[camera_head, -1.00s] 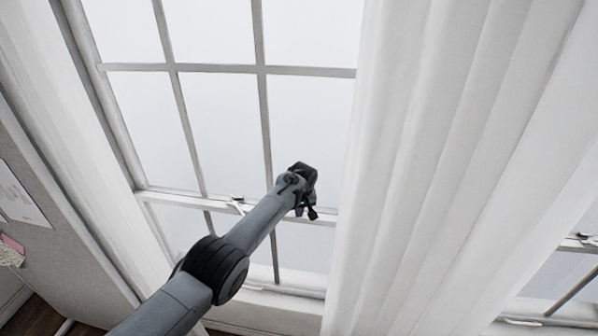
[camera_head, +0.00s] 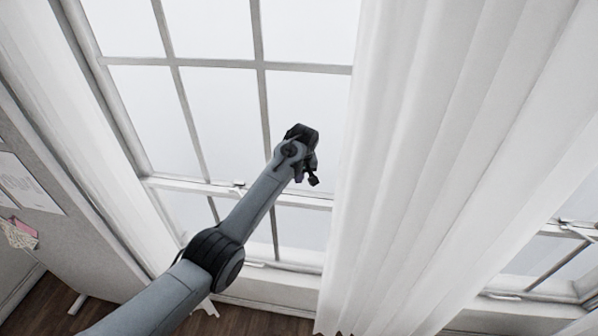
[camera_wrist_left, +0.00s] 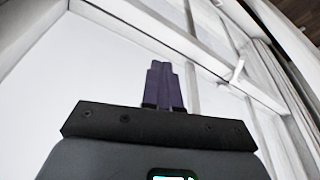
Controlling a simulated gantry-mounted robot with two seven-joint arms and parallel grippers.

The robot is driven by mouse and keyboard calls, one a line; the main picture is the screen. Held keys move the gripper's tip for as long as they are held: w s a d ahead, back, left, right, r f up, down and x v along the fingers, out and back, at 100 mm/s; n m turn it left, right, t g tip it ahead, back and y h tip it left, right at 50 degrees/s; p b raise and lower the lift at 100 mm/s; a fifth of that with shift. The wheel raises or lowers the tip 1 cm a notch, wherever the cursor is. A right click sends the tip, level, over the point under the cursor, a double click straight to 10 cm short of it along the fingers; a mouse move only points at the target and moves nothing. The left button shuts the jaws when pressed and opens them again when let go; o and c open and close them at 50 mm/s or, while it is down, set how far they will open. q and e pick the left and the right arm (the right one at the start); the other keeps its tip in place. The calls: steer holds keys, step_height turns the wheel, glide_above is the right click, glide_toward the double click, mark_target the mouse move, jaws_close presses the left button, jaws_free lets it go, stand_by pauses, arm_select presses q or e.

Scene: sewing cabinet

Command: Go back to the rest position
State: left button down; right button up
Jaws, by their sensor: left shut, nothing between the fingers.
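My left gripper (camera_head: 312,180) is at the end of my raised left arm, in front of the window in the head view. In the left wrist view the two dark purple fingers of my left gripper (camera_wrist_left: 164,85) are pressed together with nothing between them. My right gripper shows in neither view.
A large paned window (camera_head: 215,110) stands behind the arm. A white curtain (camera_head: 420,150) hangs to the right of the gripper, and another curtain (camera_head: 110,180) hangs at the left. A grey board with papers (camera_head: 30,185) is at the far left. Wooden floor (camera_head: 250,322) shows at the bottom.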

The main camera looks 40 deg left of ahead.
arm_select(q)
steer(key=s+d+f+g, duration=0.1)
steer(key=s+f+g, duration=0.1)
steer(key=s+f, duration=0.75)
steer(key=s+d+f+g, duration=0.2)
steer(key=s+f, duration=0.4)
steer(key=f, duration=0.7)
steer(key=s+d+f+m, duration=0.1)
steer(key=s+d+f, duration=0.25)
steer(key=s, duration=0.55)
steer(key=s+d+f+m, duration=0.2)
steer(key=s+f, duration=0.2)
steer(key=s, duration=0.4)
steer(key=s+d+f+m, duration=0.1)
steer(key=s+d+f, duration=0.25)
steer(key=s, duration=0.55)
steer(key=s+d+r+m+t+h, duration=0.1)
steer(key=s+d+r+m+h, duration=0.15)
steer(key=s+d+r, duration=0.4)
steer(key=w+r+m+t+p, duration=0.1)
steer(key=r+p, duration=0.5)
steer(key=r, duration=0.8)
steer(key=w+r+m+t+p, duration=0.2)
steer(key=r+p, duration=0.5)
steer(key=r, duration=0.7)
steer(key=shift+w+d+m+t, duration=0.25)
steer(key=shift+m+t, duration=0.45)
steer(key=shift+m, duration=0.35)
